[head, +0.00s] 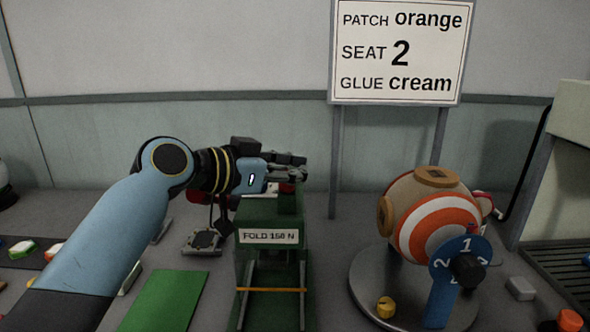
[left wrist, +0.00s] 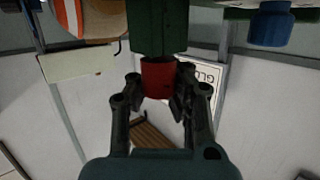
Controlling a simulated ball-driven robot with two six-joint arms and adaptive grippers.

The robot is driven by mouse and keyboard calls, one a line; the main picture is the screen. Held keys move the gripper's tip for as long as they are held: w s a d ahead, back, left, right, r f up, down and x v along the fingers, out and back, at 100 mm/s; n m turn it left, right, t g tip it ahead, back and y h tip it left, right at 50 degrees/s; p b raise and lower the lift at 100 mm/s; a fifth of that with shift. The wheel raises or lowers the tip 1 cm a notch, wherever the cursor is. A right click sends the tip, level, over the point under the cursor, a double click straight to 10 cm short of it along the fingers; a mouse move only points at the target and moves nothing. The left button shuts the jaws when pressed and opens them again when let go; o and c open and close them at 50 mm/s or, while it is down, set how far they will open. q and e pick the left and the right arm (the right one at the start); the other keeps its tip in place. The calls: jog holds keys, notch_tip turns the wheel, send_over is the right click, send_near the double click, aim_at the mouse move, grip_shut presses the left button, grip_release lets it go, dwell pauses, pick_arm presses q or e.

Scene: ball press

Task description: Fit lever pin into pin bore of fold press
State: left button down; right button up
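The fold press (head: 268,217) is a dark green block labelled FOLD, on a green frame with a yellow crossbar. My left gripper (head: 290,166) is just above its top, fingers pointing right. A red part (head: 287,188) shows below the fingers at the press top; it may be the lever pin's head. In the left wrist view, a red cylinder (left wrist: 158,78) sits between my left fingertips (left wrist: 158,95), against the end of a green block (left wrist: 158,25). I cannot tell whether the fingers grip it. The pin bore is hidden. My right gripper is not in view.
A striped ball (head: 437,225) sits on a round grey stand (head: 365,287) to the right, with a blue numbered dial (head: 443,268). A green mat (head: 170,300) lies left of the press. A sign (head: 400,50) stands behind. Small coloured pieces lie at far left.

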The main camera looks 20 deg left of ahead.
pick_arm(q)
jog(key=c, duration=2)
grip_release()
jog(key=shift+f, duration=0.2)
jog(key=o, duration=0.7)
jog(key=shift+v, duration=6)
